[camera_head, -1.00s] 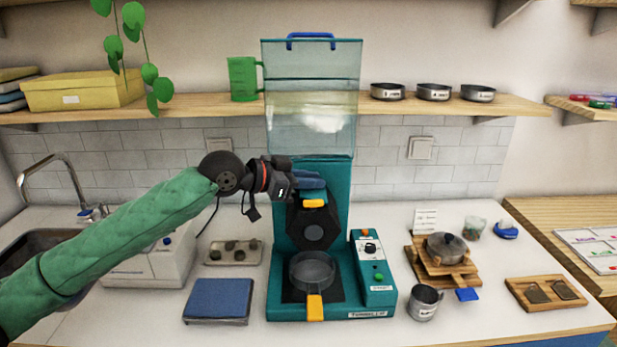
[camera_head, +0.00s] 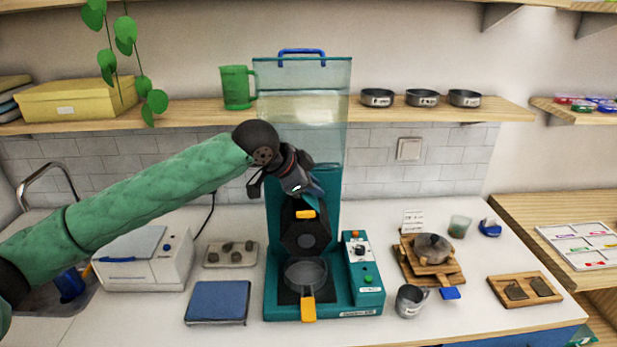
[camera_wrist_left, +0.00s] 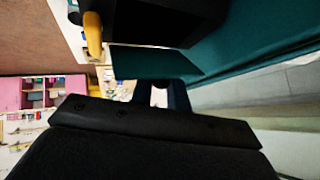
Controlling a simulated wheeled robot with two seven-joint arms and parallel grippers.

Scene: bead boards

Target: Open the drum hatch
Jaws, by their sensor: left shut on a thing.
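The teal machine (camera_head: 273,215) stands on the counter below a clear hopper, with a black hexagonal drum (camera_head: 306,241) on its front. A yellow tab (camera_head: 305,214) sits at the drum's top. My left gripper (camera_head: 311,192) comes in from the left, just above the drum, and is shut on a teal flap that I take for the hatch. In the left wrist view the flap (camera_wrist_left: 155,62) reaches out ahead of the fingers (camera_wrist_left: 163,97), near the yellow tab. The wrist hides much of it, so I cannot tell how far it stands open. My right gripper is out of view.
A round pan (camera_head: 306,273) with a yellow handle sits below the drum. A control box (camera_head: 361,265) stands at its right, and a metal cup (camera_head: 411,300) beyond. A blue pad (camera_head: 218,302) and a stone tray (camera_head: 231,255) lie left. The shelf (camera_head: 190,112) runs behind.

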